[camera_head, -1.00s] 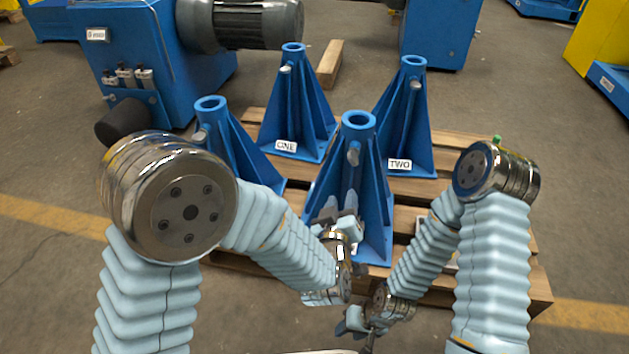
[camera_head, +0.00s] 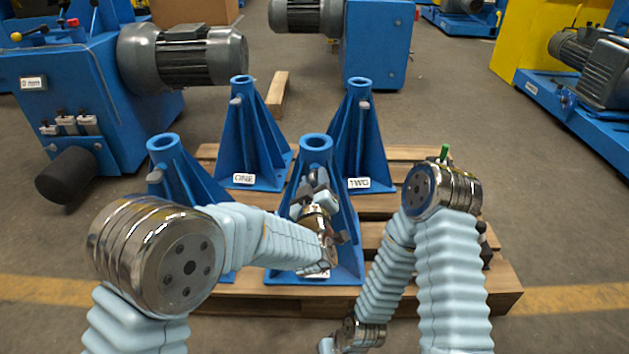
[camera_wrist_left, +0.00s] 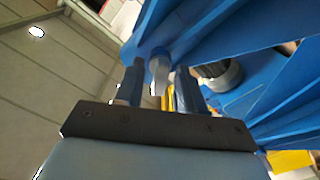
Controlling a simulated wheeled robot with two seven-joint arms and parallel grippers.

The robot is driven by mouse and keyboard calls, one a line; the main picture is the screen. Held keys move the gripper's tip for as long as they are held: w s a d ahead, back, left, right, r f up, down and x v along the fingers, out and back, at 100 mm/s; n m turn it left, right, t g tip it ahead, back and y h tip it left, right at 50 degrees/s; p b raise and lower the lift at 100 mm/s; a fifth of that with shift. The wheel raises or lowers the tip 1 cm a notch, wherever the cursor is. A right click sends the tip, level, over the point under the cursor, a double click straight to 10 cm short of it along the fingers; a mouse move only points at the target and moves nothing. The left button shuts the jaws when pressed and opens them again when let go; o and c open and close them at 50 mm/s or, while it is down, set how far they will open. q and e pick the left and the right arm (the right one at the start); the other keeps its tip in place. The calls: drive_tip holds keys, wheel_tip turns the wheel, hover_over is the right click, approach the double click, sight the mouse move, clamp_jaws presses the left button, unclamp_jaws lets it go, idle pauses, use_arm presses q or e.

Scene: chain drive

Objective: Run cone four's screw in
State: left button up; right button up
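Four blue cones with open ring tops stand on a wooden pallet. The back two are labelled ONE (camera_head: 252,135) and TWO (camera_head: 357,135). My left gripper (camera_head: 312,182) is at the front right cone (camera_head: 343,235), against its upper side; this cone's label is mostly hidden behind my gripper. In the left wrist view a pale grey screw (camera_wrist_left: 158,72) sticks out from a blue cone, between the two fingers (camera_wrist_left: 160,88), with gaps on both sides. In the head view the gripper hides the screw. My right gripper (camera_head: 328,346) is low at the bottom edge, mostly cut off.
The front left cone (camera_head: 175,165) stands behind my left arm. The pallet (camera_head: 480,285) has bare slats at the right. A blue machine with a grey motor (camera_head: 185,60) stands at the left, and a loose wooden block (camera_head: 277,92) lies behind the pallet.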

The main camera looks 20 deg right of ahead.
use_arm(q)
drive_tip(key=shift+w, duration=0.3)
clamp_jaws()
